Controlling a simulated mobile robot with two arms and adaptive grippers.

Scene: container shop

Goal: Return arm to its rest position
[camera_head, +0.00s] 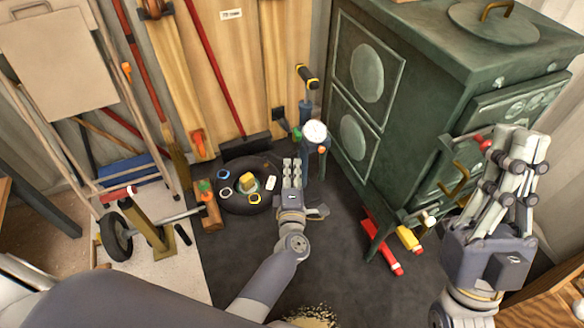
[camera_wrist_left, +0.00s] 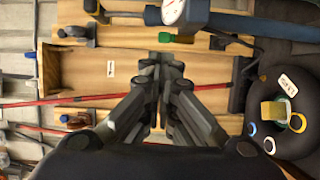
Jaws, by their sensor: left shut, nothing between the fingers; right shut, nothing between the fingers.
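My left gripper (camera_head: 292,172) is in the middle of the head view, its arm coming up from the bottom. It is shut and empty, and it appears just right of a black tire lying on the dark floor. In the left wrist view my left gripper (camera_wrist_left: 160,75) points toward the wooden boards, with its fingers together. My right gripper (camera_head: 527,140) is at the right of the head view, shut and empty, in front of the green stove. Its fingers point up and overlap the stove's front in the picture.
The black tire (camera_head: 232,205) holds a yellow block (camera_head: 247,181) and several small ring-like items. A blue floor pump (camera_head: 306,130) with a white gauge stands behind my left gripper. The green stove (camera_head: 370,110) fills the right. A folding frame (camera_head: 60,60) stands left.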

